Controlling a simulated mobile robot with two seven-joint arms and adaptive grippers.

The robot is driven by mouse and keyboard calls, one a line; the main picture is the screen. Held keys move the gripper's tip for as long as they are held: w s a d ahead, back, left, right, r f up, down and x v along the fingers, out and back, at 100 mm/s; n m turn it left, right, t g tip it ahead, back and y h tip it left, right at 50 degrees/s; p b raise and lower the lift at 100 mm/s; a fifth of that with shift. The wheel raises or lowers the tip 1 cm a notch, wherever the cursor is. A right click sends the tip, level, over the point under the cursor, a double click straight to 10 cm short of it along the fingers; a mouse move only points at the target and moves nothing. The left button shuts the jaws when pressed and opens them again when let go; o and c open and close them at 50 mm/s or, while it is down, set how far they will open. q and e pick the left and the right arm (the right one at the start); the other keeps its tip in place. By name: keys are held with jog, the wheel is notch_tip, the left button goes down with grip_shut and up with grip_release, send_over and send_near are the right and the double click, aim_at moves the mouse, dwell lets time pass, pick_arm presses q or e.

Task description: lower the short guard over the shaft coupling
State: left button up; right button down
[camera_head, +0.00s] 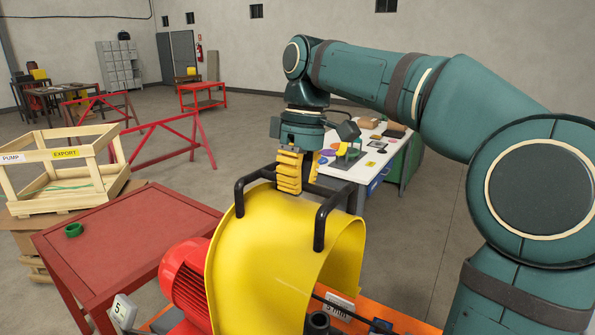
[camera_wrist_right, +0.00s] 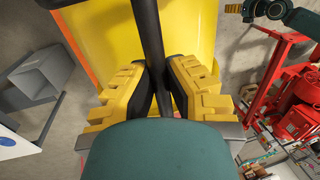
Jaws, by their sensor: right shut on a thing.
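The short guard (camera_head: 265,235) is a yellow arched cover with a black handle frame (camera_head: 320,228) on top. My right gripper (camera_head: 289,190) is above it, shut on the handle's black bar; in the right wrist view the bar (camera_wrist_right: 152,45) passes between the yellow fingers (camera_wrist_right: 160,90). The guard hangs over the pump skid beside the red motor (camera_head: 187,277). A dark shaft and hub (camera_head: 318,323) show below its right side. I cannot make out the coupling itself. A teal arm end with yellow fingers (camera_wrist_right: 233,9), apparently my left gripper, shows small in the right wrist view.
A red table (camera_head: 125,235) with a green ring (camera_head: 74,230) stands left of the skid. A wooden crate (camera_head: 65,175) is behind it. A white-topped workbench (camera_head: 375,155) stands behind the guard. Open floor (camera_head: 425,255) lies right of the guard.

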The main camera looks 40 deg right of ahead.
aim_at(299, 209)
jog(key=shift+f, duration=4.2)
notch_tip(299, 209, down, 14)
jog(key=b, duration=1)
jog(key=shift+s+a+f, duration=0.15)
jog(key=shift+a+f, duration=0.1)
jog(key=shift+f, duration=0.15)
jog(key=c, duration=1.1)
grip_release()
jog(key=shift+o, duration=0.2)
jog(key=shift+s, duration=0.1)
